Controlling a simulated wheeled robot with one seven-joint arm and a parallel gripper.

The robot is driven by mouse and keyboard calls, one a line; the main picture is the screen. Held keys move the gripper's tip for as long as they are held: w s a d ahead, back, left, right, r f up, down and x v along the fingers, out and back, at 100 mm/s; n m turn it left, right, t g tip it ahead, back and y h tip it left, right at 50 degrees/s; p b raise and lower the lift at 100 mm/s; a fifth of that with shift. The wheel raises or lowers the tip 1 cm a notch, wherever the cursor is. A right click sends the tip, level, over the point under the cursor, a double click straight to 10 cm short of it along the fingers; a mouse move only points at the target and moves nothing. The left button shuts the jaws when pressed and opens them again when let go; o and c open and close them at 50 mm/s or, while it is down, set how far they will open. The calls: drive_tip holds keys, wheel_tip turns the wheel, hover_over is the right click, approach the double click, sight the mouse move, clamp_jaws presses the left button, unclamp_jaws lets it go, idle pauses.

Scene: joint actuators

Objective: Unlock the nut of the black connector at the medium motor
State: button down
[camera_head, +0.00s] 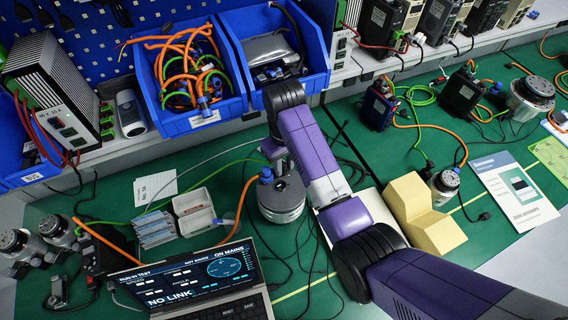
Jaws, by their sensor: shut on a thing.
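A round silver motor (282,204), which looks like the medium one, stands on the green bench near the middle of the view. My gripper (273,160) points down at the top of this motor, at its back left. It is shut on what appears to be the nut of the black connector; the fingers and forearm hide most of that connector. A blue connector (266,175) with an orange cable sits at the motor's left side, close to my gripper.
An open laptop (205,280) stands in front, and a white box (193,208) is left of the motor. A beige block (422,212) and a smaller motor (444,184) lie right. Blue bins (200,122) stand behind. Loose cables cross the bench.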

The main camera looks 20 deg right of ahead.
drive_tip(key=shift+n, duration=1.1)
drive_tip(key=c, duration=1.4)
unclamp_jaws()
